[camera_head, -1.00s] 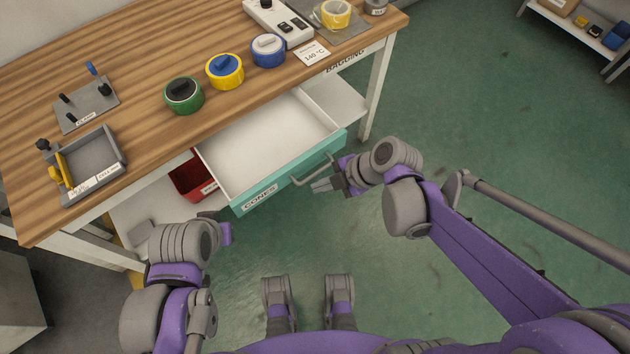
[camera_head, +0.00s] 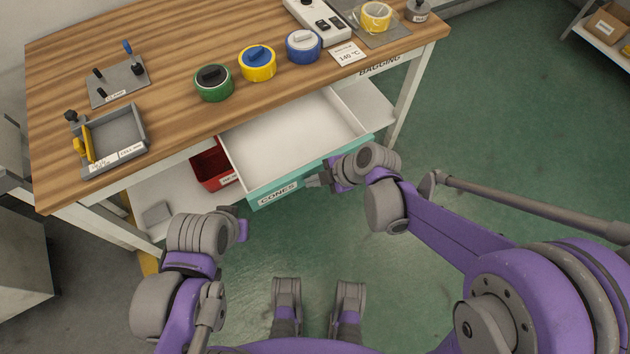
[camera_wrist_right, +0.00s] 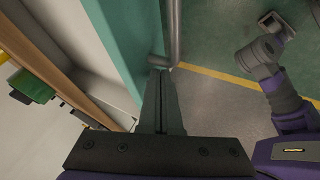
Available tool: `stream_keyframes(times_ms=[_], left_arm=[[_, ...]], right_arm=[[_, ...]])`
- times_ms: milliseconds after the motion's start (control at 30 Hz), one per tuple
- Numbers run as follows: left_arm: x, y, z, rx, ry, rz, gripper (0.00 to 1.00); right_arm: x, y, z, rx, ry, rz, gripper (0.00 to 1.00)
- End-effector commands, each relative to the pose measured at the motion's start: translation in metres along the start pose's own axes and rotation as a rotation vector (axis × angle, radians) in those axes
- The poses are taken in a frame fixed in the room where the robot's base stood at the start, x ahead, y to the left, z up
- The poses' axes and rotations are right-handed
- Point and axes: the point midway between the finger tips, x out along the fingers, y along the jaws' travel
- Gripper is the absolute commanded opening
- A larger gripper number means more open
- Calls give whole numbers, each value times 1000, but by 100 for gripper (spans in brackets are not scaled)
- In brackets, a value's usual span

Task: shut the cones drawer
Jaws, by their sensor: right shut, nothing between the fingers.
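The cones drawer (camera_head: 278,190) stands open under the workbench, with a white, empty-looking interior and a teal front labelled CONES. My right gripper (camera_head: 314,180) is shut and empty, with its fingertips close to the drawer front, right of the label. In the right wrist view, the shut fingers (camera_wrist_right: 160,80) point along the teal front (camera_wrist_right: 130,40), with the tips at the base of the grey handle bar (camera_wrist_right: 173,30). I cannot tell if they touch. In the head view the handle is mostly hidden by my right wrist. My left gripper (camera_head: 238,213) is left of the drawer; its fingers are not clear.
A red bin (camera_head: 210,168) sits below, left of the drawer. Green floor (camera_head: 480,130) is open to the right.

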Motion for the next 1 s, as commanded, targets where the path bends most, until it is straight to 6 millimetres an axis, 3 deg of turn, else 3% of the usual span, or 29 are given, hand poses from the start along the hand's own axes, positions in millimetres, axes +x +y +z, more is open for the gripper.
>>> stream_keyframes(times_ms=[200, 367, 800, 1000], left_arm=[[0, 0, 0, 0, 0, 0, 0], [2, 0, 1, 0, -1, 0, 0], [6, 0, 3, 0, -2, 0, 0], [7, 0, 3, 0, -3, 0, 0]], right_arm=[[2, 4, 0, 0, 0, 0, 0], [13, 24, 0, -2, 1, 0, 0], [67, 124, 0, -2, 0, -1, 0], [83, 155, 0, -1, 0, 0, 0]])
